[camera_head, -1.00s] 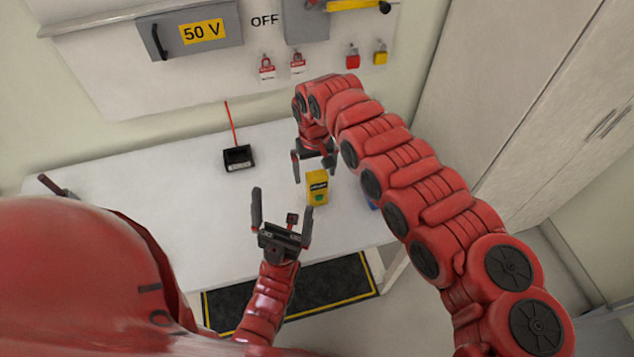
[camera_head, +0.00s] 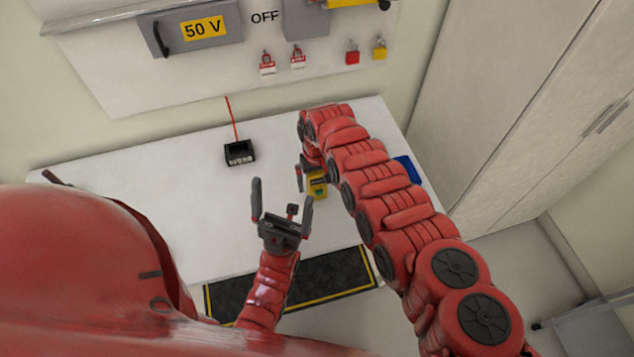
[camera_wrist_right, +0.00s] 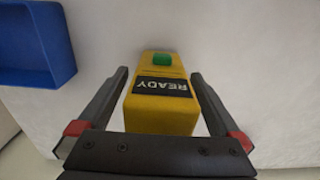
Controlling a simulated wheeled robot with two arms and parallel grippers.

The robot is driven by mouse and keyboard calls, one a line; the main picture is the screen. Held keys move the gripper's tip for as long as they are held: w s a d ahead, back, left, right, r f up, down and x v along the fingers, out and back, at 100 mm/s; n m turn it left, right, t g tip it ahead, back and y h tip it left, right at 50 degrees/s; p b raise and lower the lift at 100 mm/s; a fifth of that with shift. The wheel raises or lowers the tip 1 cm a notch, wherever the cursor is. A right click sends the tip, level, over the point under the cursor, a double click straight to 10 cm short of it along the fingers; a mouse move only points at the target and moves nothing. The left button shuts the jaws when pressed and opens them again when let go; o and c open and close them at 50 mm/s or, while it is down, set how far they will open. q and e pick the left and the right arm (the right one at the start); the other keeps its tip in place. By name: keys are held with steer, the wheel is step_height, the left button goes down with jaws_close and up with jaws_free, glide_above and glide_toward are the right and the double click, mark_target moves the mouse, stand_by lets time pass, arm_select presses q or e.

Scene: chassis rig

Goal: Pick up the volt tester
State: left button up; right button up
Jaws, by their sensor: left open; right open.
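The volt tester (camera_head: 317,184) is a yellow block on the white table, partly hidden by my right arm in the head view. In the right wrist view the volt tester (camera_wrist_right: 162,100) shows a green button and a dark label reading READY. My right gripper (camera_wrist_right: 160,90) is open, with one finger on each side of the tester and a visible gap on both sides. In the head view my right gripper (camera_head: 308,175) is mostly behind the arm. My left gripper (camera_head: 282,205) is open and empty, over the front of the table.
A blue tray (camera_wrist_right: 72,45) lies beside the tester; in the head view it (camera_head: 408,168) is right of my arm. A black holder (camera_head: 239,153) with a red cord stands at the table's left. Padlocks (camera_head: 352,53) hang on the panel above. The table's middle is clear.

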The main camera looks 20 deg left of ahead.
steer(key=c, duration=1.5)
steer(key=shift+r, duration=0.1)
